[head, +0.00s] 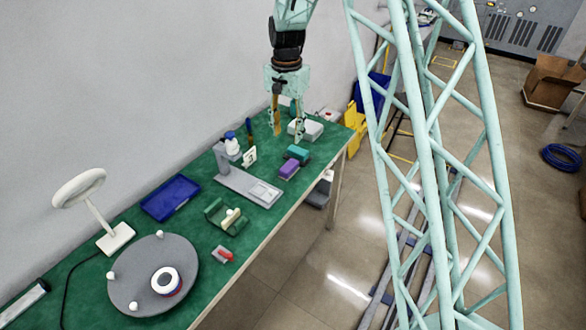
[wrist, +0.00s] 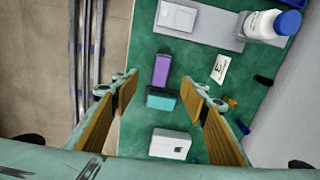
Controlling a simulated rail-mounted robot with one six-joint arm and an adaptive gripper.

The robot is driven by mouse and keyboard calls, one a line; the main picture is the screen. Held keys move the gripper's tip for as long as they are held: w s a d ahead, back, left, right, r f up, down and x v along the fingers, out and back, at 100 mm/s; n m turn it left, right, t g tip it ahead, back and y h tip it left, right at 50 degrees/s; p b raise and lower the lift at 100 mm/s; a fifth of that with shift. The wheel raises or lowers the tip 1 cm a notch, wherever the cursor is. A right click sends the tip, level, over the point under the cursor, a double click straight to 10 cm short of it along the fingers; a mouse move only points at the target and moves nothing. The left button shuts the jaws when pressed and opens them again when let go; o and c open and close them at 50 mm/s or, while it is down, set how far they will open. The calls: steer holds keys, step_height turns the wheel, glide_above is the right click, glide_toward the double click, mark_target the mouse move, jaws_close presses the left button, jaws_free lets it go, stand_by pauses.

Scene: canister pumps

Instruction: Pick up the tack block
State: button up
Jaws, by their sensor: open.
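No label marks the tack block, so I cannot tell for sure which thing it is. Two small blocks lie close together on the green table: a purple one (head: 289,169) and a teal one with a dark side (head: 297,152). In the wrist view the purple block (wrist: 161,70) and the teal block (wrist: 160,99) show between and beyond my fingers. My gripper (head: 287,136) hangs above the far part of the table, fingers pointing down, apart and empty. In the wrist view my gripper (wrist: 164,86) is spread wide with nothing between the fingertips.
A white box (wrist: 170,144) lies beside the teal block. A grey stand (head: 248,187), white bottle (head: 232,147) and small printed card (head: 250,156) are nearby. A blue tray (head: 171,197), green cradle (head: 226,217) and grey turntable (head: 150,275) occupy the nearer table.

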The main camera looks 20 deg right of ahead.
glide_above(289, 165)
step_height(289, 165, down, 5)
steer(key=shift+d+r+m, duration=0.1)
steer(key=shift+d+m, duration=0.1)
steer(key=shift+m, duration=0.2)
steer(key=shift+f+b, duration=0.35)
steer(key=shift+f, duration=3.95)
steer(key=shift+a+f+b, duration=0.15)
steer(key=shift+f+b, duration=0.2)
steer(key=shift+f, duration=2.3)
steer(key=shift+c, duration=0.2)
steer(key=c, duration=1)
